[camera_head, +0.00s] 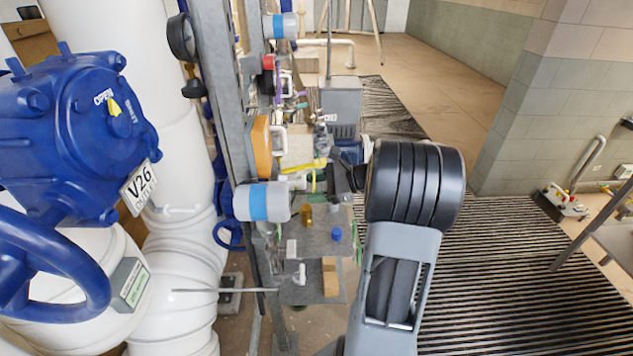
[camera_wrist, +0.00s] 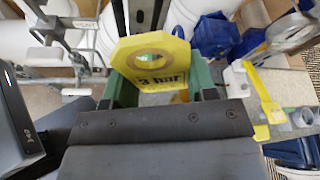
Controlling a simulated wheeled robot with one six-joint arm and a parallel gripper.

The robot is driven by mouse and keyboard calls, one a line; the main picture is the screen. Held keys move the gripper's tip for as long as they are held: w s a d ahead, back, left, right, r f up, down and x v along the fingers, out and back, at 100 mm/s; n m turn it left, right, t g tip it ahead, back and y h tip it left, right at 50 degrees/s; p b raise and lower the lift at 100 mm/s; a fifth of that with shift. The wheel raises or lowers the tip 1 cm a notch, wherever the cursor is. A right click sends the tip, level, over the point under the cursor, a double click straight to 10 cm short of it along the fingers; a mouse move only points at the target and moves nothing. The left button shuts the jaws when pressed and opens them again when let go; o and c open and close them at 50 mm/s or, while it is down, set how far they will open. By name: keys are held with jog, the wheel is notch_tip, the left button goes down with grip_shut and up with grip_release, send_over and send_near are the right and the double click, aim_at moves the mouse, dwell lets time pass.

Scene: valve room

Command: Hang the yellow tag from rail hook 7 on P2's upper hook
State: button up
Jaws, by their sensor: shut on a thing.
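The yellow tag (camera_wrist: 152,62) shows in the wrist view as a flat plate with cut corners, a round hole near its top and the print "3 bar". My gripper (camera_wrist: 160,94) is shut on its lower part, between green fingers. The tag stands up from the jaws with its hole clear of them. In the camera_head view my gripper (camera_head: 338,180) is beside the steel frame, small and partly covered by my arm. A yellow strip (camera_head: 303,167) shows close to it there; I cannot tell whether it is the tag. I cannot make out P2's upper hook or rail hook 7.
A steel post (camera_head: 222,110) with blue-banded cylinders (camera_head: 262,202) stands left of my arm. A blue valve marked V26 (camera_head: 75,130) and white pipes fill the left. A shelf (camera_head: 320,240) holds small items. Dark grating (camera_head: 520,270) on the right looks mostly clear.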

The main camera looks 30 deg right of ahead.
jog(key=shift+w+a+b, duration=0.15)
jog(key=shift+w+a, duration=0.25)
jog(key=shift+a, duration=0.35)
jog(key=shift+w+a+b, duration=0.1)
jog(key=shift+w+a, duration=0.35)
jog(key=shift+a, duration=0.3)
jog(key=shift+w+a+b, duration=0.15)
jog(key=shift+w+a, duration=0.25)
jog(key=shift+a, duration=0.35)
jog(key=shift+w+a, duration=0.1)
jog(key=shift+a, duration=0.1)
jog(key=shift+w+a, duration=0.15)
jog(key=shift+a, duration=0.15)
jog(key=shift+w+a, duration=0.45)
jog(key=shift+a, duration=0.3)
jog(key=shift+w+a, duration=0.25)
jog(key=shift+a, duration=0.2)
jog(key=shift+w+a, duration=0.1)
jog(key=shift+a, duration=0.1)
dwell(0.5)
jog(key=shift+w+a, duration=0.15)
jog(key=shift+a, duration=0.15)
jog(key=shift+f+b, duration=0.3)
jog(key=shift+f, duration=0.15)
dwell(0.5)
